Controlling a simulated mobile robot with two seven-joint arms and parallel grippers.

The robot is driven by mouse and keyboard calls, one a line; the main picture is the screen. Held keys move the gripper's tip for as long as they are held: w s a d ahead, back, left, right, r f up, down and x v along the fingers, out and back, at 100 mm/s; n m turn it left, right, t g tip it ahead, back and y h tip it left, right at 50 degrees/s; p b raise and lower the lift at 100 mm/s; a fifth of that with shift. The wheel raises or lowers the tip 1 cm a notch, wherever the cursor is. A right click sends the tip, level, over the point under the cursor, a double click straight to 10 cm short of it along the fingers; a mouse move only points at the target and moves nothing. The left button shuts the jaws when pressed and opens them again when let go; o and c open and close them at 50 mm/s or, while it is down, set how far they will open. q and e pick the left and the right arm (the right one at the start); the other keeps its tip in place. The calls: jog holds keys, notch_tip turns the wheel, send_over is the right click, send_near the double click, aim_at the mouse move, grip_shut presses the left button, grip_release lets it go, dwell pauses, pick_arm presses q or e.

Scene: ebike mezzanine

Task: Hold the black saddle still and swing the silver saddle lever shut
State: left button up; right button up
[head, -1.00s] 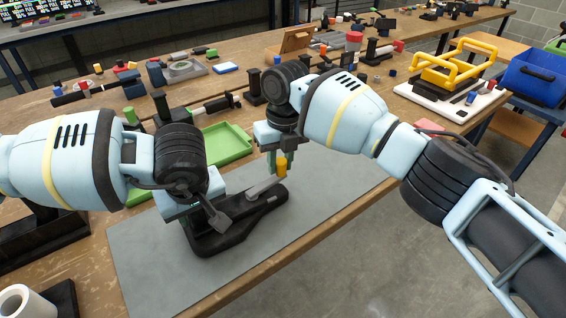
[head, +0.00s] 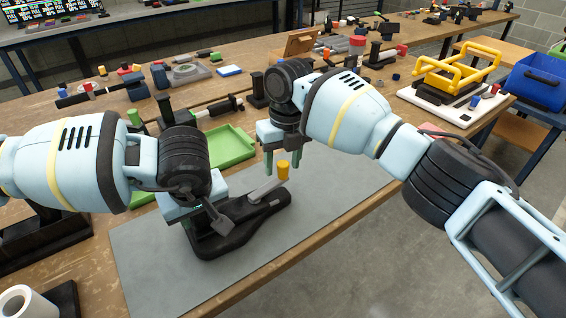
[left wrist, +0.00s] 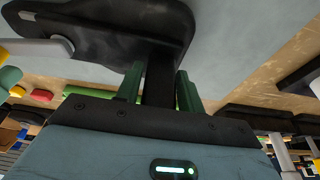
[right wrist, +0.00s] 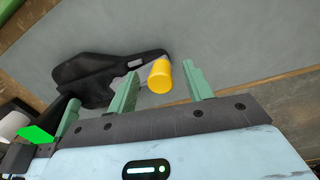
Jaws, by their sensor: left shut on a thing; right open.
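The black saddle (head: 262,214) lies on the grey mat, its narrow end toward the right. My left gripper (head: 218,222) is shut on a black upright part of it, which shows between the green fingers in the left wrist view (left wrist: 158,82). The silver saddle lever (head: 264,190) runs along the saddle's top toward the narrow end and carries a yellow knob (head: 283,171). My right gripper (head: 283,170) is open and empty above the knob. In the right wrist view the knob (right wrist: 159,77) shows between the spread fingers, apparently apart from them.
The grey mat (head: 330,200) is clear to the right of the saddle. A green tray (head: 232,146) lies behind the saddle. A white board with yellow handles (head: 455,68) and a blue bin (head: 535,82) stand at right. A white cylinder (head: 14,302) is at front left.

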jog(key=shift+r, duration=3.05)
pick_arm(q)
jog(key=o, duration=1.4)
jog(key=shift+c, duration=0.2)
jog(key=shift+r, duration=0.1)
jog(key=v, duration=1.2)
